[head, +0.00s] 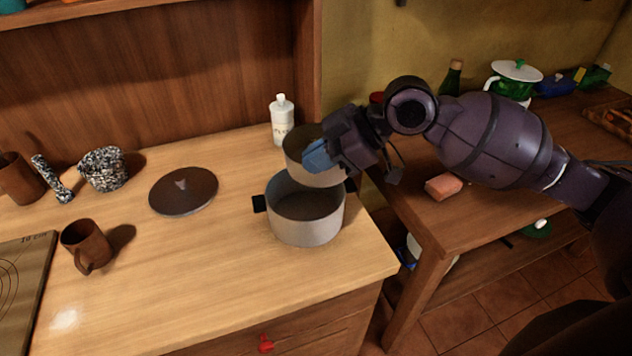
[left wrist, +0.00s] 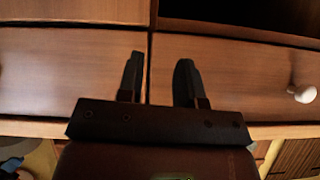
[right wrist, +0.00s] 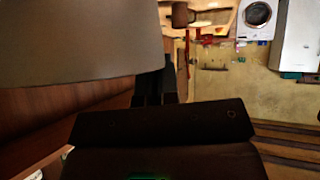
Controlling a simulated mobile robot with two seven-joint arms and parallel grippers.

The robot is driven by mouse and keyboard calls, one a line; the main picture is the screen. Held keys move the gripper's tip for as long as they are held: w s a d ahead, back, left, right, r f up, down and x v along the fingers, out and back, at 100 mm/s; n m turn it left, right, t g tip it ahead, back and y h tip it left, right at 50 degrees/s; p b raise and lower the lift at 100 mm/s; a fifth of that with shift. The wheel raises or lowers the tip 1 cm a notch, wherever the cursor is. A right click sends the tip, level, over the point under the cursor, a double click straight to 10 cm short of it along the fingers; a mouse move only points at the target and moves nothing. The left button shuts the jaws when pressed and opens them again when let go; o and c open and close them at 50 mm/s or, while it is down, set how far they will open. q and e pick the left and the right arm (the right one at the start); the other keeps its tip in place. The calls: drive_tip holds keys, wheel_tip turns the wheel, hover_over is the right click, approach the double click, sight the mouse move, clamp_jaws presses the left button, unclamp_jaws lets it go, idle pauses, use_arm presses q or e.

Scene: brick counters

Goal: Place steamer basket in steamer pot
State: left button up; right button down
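The steamer pot (head: 306,225) is a grey pot with dark side handles, standing upright and uncovered on the wooden counter. The steamer basket (head: 297,151) is held above the pot's back edge, its bottom overlapping the pot's opening in the head view; whether they touch I cannot tell. My right gripper (head: 320,156) is shut on the basket's right side wall. The basket fills the upper left of the right wrist view (right wrist: 75,45), beside the dark fingers. My left gripper (left wrist: 158,80) is open and empty, in front of wooden drawer fronts; it is out of the head view.
A dark lid (head: 183,191) lies left of the pot. A brown mug (head: 86,246), a speckled pot (head: 103,169) and a board (head: 24,280) are farther left. A white bottle (head: 282,122) stands behind the basket. The counter front is clear. A sponge (head: 443,186) lies on the right table.

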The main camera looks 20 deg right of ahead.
sight(316, 185)
drive_tip(key=shift+f, duration=2.55)
drive_tip(key=shift+f+b, duration=0.35)
drive_tip(key=shift+f, duration=0.1)
drive_tip(key=c, duration=1.4)
unclamp_jaws()
drive_tip(key=shift+o, duration=0.2)
drive_tip(key=shift+r, duration=0.35)
drive_tip(key=shift+d+r, duration=0.25)
drive_tip(key=shift+r, duration=0.05)
drive_tip(key=p+v, duration=0.1)
drive_tip(key=v, duration=1)
drive_tip(key=shift+s+d+r, duration=0.1)
drive_tip(key=shift+s, duration=0.05)
